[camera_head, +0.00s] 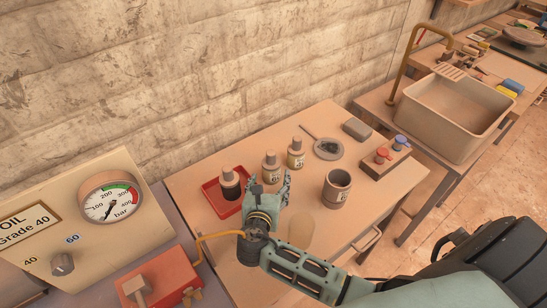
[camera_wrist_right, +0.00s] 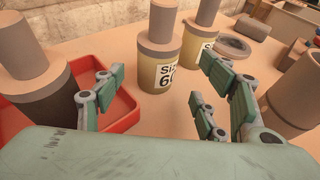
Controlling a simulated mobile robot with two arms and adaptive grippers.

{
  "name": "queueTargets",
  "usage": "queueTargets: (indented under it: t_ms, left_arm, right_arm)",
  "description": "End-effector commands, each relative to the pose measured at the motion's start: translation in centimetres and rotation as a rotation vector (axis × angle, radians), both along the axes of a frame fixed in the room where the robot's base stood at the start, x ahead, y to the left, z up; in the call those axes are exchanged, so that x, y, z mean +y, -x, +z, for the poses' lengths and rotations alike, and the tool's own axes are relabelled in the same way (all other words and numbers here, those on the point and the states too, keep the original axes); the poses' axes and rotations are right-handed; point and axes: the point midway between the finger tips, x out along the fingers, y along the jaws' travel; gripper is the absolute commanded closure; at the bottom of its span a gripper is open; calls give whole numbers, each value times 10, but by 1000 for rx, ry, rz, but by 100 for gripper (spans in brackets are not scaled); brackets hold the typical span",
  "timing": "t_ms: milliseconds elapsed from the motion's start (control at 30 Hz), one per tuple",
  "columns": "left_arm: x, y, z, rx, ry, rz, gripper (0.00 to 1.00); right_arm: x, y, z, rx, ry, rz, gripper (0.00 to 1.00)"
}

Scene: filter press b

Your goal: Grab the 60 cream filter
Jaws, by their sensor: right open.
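The 60 cream filter stands upright on the table, with a cream body, a grey-brown cap and neck, and a label reading 60 in the right wrist view (camera_wrist_right: 158,62). In the head view the cream filter (camera_head: 271,162) is partly hidden below by my right gripper (camera_head: 267,187). In the wrist view my right gripper (camera_wrist_right: 162,85) is open and empty. The 60 filter stands just beyond the fingertips, between them in the picture; no contact is visible. My left gripper is not in view.
A dark filter (camera_head: 230,184) stands in a red tray (camera_head: 213,198) to the left. Another cream filter (camera_head: 296,155) stands close behind on the right. A grey-brown cup (camera_head: 337,190) and a round dish (camera_head: 328,149) are further right. A gauge panel (camera_head: 108,204) stands at left.

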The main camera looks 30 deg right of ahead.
Motion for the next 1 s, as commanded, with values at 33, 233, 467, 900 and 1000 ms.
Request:
queueTargets:
  t_ms: [33,233,467,900,1000]
  left_arm:
    - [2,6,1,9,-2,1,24]
    - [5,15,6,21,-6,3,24]
    - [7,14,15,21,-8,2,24]
    - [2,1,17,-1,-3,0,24]
    - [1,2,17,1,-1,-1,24]
  right_arm:
    - [-4,-4,0,1,2,0,34]
    - [-15,-21,-5,1,1,-1,34]
    - [-29,-47,-10,0,1,-2,34]
    - [-39,-59,-18,0,-1,-1,34]
    - [-39,-59,-18,0,-1,-1,43]
